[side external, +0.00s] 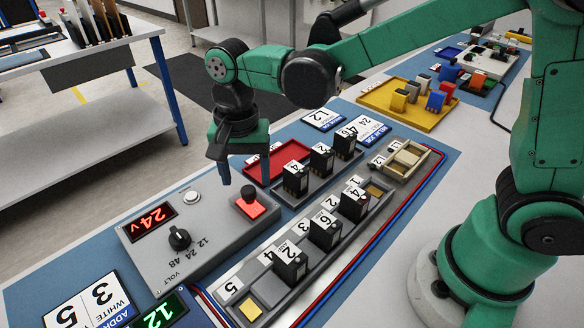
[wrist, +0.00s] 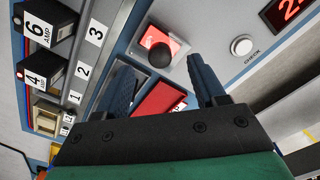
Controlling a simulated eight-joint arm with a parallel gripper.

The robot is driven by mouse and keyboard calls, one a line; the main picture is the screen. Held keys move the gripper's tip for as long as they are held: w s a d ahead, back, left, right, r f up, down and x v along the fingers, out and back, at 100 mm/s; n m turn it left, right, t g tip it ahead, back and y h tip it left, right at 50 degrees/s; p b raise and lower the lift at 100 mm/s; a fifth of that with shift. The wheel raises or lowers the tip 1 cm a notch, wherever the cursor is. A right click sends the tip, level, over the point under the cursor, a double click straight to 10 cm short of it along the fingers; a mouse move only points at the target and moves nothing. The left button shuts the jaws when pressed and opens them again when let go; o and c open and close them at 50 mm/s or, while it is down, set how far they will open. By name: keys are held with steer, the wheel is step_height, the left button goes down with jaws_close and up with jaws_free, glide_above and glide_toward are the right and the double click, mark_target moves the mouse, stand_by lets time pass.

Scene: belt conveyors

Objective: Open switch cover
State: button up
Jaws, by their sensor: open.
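A red lit square (side external: 254,210) with a black round knob (side external: 249,193) sits on the right end of the grey control panel (side external: 210,259). Both also show in the wrist view, the red square (wrist: 152,36) and the knob (wrist: 160,56) between the fingertips. No part is labelled as a switch cover, and I cannot tell whether the knob belongs to one. My gripper (side external: 223,178) points down above the panel, to the left of the knob and apart from it. In the wrist view my gripper (wrist: 159,65) has its blue fingers spread with nothing held between them.
A red tray (side external: 271,164) lies behind the panel. Black numbered blocks (side external: 289,262) stand upright in a grey rack on the right. A beige switch box (side external: 407,158) stands at its far end. A white button (side external: 191,197) and a dial (side external: 179,238) are on the panel.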

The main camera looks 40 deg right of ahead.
mark_target(249, 199)
steer(key=shift+f, duration=1.4)
jaws_close()
stand_by(0.4)
